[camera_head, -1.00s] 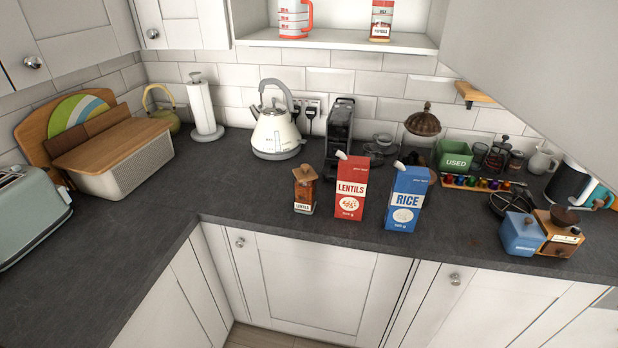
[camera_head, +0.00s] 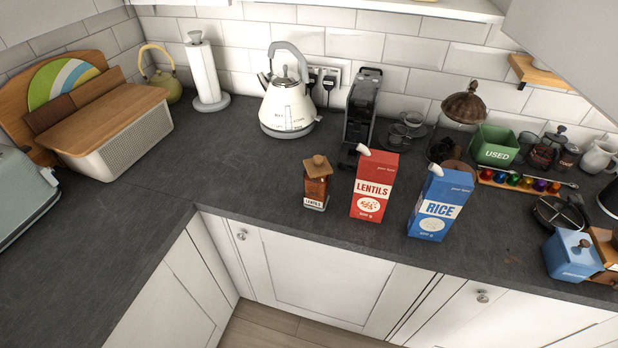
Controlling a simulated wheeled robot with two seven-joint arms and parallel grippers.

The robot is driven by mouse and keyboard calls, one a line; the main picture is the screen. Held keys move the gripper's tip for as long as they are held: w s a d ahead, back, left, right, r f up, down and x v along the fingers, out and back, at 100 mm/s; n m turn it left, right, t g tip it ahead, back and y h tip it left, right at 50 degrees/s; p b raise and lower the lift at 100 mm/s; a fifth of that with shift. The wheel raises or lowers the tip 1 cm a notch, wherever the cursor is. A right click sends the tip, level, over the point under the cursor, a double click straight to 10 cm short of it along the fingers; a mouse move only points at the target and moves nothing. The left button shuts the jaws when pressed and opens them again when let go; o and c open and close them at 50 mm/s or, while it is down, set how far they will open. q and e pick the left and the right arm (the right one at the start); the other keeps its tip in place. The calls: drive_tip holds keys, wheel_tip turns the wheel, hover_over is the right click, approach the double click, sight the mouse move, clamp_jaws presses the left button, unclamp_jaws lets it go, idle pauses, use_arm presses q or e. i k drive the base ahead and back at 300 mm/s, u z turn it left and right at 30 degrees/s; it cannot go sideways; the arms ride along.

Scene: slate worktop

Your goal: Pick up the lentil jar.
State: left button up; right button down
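The lentil jar (camera_head: 316,186) stands upright on the slate worktop near its front edge. It is a small jar with a wooden lid, orange-brown contents and a white label at its base. It stands just left of the red lentils carton (camera_head: 371,190), with a narrow gap between them. Neither of my grippers is in the head view, so I cannot see whether they are open or shut.
A blue rice carton (camera_head: 438,207) stands right of the lentils carton. A cream kettle (camera_head: 287,105) and a black coffee machine (camera_head: 361,108) stand behind. A bread bin (camera_head: 125,140) is at the left. The worktop (camera_head: 235,170) left of the jar is clear.

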sight(317, 191)
drive_tip(key=u, duration=0.35)
drive_tip(key=k, duration=0.85)
drive_tip(key=u, duration=1)
